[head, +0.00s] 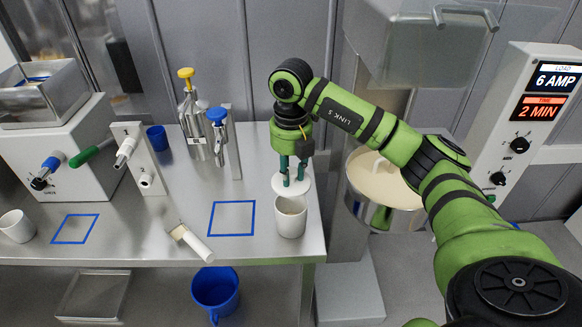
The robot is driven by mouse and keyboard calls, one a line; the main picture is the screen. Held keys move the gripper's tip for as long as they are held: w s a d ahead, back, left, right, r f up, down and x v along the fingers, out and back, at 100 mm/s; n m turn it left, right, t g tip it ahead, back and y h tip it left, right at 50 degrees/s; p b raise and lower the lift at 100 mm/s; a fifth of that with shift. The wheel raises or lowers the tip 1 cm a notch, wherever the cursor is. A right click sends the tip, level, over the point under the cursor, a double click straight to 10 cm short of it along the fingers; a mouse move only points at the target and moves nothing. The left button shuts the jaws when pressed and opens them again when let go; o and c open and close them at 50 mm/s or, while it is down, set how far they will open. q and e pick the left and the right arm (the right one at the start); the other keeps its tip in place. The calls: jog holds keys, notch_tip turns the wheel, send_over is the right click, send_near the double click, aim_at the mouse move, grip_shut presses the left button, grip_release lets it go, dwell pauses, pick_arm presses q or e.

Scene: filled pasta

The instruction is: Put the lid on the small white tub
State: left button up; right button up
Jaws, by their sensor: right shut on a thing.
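The small white tub (290,223) stands upright on the steel table near its right front corner. Part of its open top shows. My right gripper (292,181) points down above the tub and is shut on the round white lid (279,187). The lid is held just above the tub, a little toward the back, and covers the far part of the opening from view. Whether lid and rim touch is hard to tell. My left gripper is not in view.
Blue squares (232,234) mark the steel table (265,248). A white-handled scraper (193,242) lies left of the tub. Dispensers with yellow (186,73) and blue (217,114) tops stand behind. A large bowl (357,171) is at right. A white cup (16,226) stands far left.

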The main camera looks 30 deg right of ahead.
aim_at(291, 183)
jog(key=shift+s+a+r, duration=0.15)
jog(key=shift+s+a, duration=0.1)
jog(key=shift+s, duration=0.15)
jog(key=shift+f, duration=0.2)
jog(key=f, duration=0.1)
jog(key=w+f+b, duration=0.1)
jog(key=d+f+b, duration=0.1)
jog(key=shift+w+f, duration=0.2)
jog(key=shift+w, duration=0.05)
jog(key=shift+s+a+f+b, duration=0.1)
jog(key=shift+f+b, duration=0.25)
jog(key=shift+b, duration=0.1)
notch_tip(291, 183, down, 2)
jog(key=shift+s+a+b, duration=0.1)
jog(key=shift+b, duration=0.7)
jog(key=shift+f, duration=0.3)
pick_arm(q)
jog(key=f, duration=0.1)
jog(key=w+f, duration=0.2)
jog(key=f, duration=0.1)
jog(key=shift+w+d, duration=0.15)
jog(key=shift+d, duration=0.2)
pick_arm(e)
jog(key=shift+r, duration=0.1)
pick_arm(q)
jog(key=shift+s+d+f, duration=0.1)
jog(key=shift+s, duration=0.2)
